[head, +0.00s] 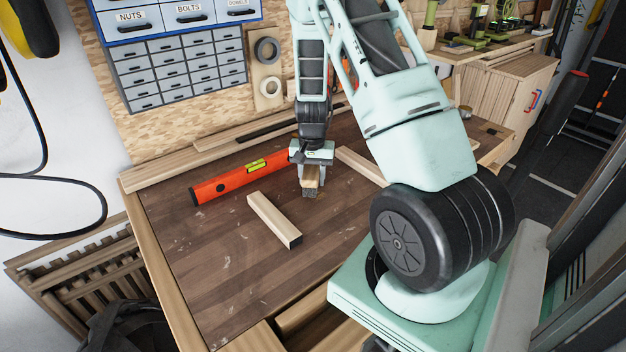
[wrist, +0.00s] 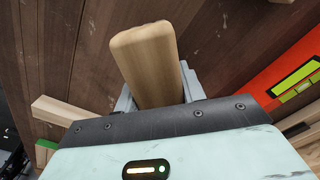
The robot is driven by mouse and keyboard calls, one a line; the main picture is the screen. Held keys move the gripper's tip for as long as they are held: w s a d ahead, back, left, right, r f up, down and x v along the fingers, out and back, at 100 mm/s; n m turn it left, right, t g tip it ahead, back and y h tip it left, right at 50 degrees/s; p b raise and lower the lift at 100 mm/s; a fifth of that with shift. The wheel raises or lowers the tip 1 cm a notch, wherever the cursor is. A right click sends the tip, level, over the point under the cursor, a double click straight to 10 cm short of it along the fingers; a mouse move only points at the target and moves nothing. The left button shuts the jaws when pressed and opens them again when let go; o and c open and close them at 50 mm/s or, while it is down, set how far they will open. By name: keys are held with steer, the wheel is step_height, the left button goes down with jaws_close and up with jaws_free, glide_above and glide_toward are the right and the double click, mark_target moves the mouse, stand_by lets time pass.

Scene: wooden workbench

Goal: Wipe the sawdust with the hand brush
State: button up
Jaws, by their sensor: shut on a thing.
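My gripper (head: 311,178) is shut on the hand brush (head: 311,188), low over the middle of the workbench top (head: 230,265). In the wrist view, the brush's rounded pale wooden body (wrist: 148,65) stands out between the grey fingers of my gripper (wrist: 155,92). Its bristles are not clearly visible, and I cannot tell whether it touches the bench. A small tan patch beside the brush may be sawdust, but it is too small to be sure. Pale flecks and scuffs are scattered on the dark wood.
A red-orange spirit level (head: 225,184) lies left of my gripper. A loose wooden block (head: 273,220) lies in front, and a wooden strip (head: 360,166) lies to the right. Drawer cabinets (head: 180,70) hang behind. The bench's front left is clear.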

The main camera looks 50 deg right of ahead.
mark_target(312, 167)
steer(key=shift+w+r+p, duration=0.1)
steer(key=shift+r+p, duration=0.5)
steer(key=shift+r, duration=0.25)
steer(key=shift+r+p, duration=1.45)
steer(key=shift+r, duration=0.4)
